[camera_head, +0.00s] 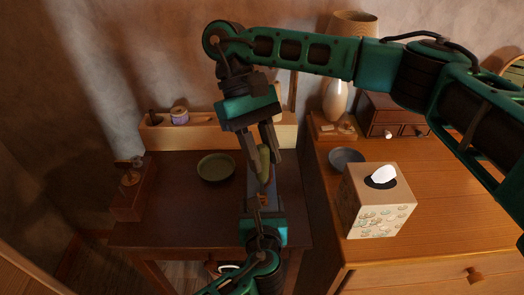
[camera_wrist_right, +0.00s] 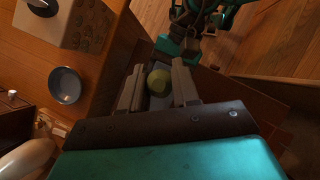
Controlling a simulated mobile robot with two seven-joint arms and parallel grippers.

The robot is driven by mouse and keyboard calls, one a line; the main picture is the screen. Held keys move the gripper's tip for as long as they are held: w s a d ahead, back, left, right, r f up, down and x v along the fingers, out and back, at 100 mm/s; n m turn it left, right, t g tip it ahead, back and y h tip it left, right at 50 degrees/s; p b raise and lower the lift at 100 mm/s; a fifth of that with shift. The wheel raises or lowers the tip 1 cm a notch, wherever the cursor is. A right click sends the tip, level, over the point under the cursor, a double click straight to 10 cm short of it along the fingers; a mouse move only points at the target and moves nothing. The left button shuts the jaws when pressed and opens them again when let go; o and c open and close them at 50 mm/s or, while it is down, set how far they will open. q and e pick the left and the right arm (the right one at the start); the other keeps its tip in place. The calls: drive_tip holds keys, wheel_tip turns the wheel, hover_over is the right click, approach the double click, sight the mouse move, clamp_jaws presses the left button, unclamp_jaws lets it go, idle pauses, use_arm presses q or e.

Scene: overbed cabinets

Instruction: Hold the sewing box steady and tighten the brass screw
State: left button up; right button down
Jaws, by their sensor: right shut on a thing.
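My right gripper (camera_head: 265,165) points down over the table and is shut on an olive-green handle (camera_head: 264,158), seemingly a screwdriver's. In the right wrist view the handle's rounded end (camera_wrist_right: 159,83) sits between the two fingers of the right gripper (camera_wrist_right: 158,76). Below it is a grey-blue thing (camera_head: 254,187), possibly the sewing box, mostly covered by my arms. My left gripper (camera_head: 262,203) comes up from the bottom beside it; its fingers are too small and dark to read. I cannot make out the brass screw or the tool's tip.
A green bowl (camera_head: 216,168) stands on the dark table (camera_head: 185,215). A wooden rack (camera_head: 205,135) lines the back. On the right cabinet are a tissue box (camera_head: 376,215), a grey bowl (camera_head: 346,157), a lamp (camera_head: 338,98) and small drawers (camera_head: 388,118).

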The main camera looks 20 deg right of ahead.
drive_tip(key=shift+r, duration=0.15)
drive_tip(key=shift+r, duration=2.35)
drive_tip(key=c, duration=1.4)
unclamp_jaws()
drive_tip(key=shift+c, duration=0.2)
clamp_jaws()
use_arm(q)
drive_tip(key=o, duration=1.1)
drive_tip(key=shift+s, duration=0.1)
